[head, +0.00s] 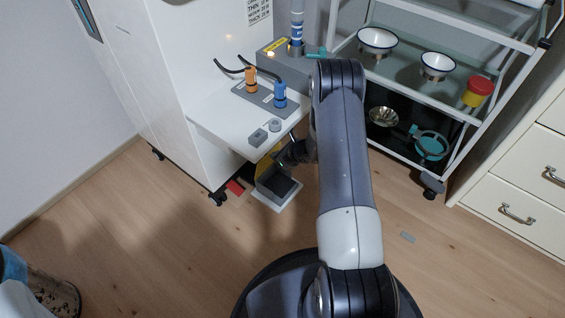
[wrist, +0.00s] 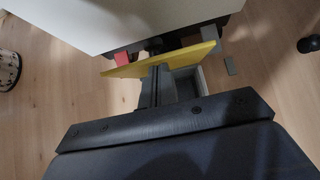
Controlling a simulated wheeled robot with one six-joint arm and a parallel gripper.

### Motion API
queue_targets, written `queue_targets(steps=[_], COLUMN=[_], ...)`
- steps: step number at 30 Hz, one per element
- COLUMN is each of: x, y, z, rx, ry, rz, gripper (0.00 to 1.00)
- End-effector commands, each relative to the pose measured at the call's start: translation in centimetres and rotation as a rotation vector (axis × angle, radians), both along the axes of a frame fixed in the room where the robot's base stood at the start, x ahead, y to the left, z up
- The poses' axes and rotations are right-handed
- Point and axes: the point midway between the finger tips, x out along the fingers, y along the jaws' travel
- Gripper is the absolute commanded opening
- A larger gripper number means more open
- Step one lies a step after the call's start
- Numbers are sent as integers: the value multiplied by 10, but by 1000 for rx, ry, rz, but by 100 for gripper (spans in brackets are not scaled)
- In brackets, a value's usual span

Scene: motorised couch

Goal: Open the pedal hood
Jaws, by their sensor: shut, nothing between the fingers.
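The yellow pedal hood (head: 264,162) shows behind and beside my gripper, at the small light-grey pedal box (head: 289,199) on the floor below the white shelf. It stands raised, and the dark inside of the box shows in front of it. In the wrist view the hood (wrist: 165,59) is a tilted yellow plate across the view, with the box (wrist: 203,83) partly hidden below it. My gripper (head: 284,161) is shut and empty. In the wrist view its fingertips (wrist: 158,72) are close against the hood's near face; I cannot tell whether they touch.
A white cabinet shelf (head: 215,124) with orange and blue connectors overhangs the pedal. A red piece (head: 235,187) lies beside the box. A wheeled cart (head: 425,178) with bowls stands to the right, near white drawers (head: 520,200). The front floor is mostly free.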

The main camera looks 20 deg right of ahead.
Motion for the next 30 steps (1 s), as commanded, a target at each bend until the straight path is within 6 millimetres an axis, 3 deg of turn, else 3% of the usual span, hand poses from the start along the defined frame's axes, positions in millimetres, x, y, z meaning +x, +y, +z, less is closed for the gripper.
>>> queue_targets(steps=[12,30], x=[19,20], y=[14,15], z=[7,9], rx=[0,1], ry=[-1,0], rz=[2,1], gripper=[0,0])
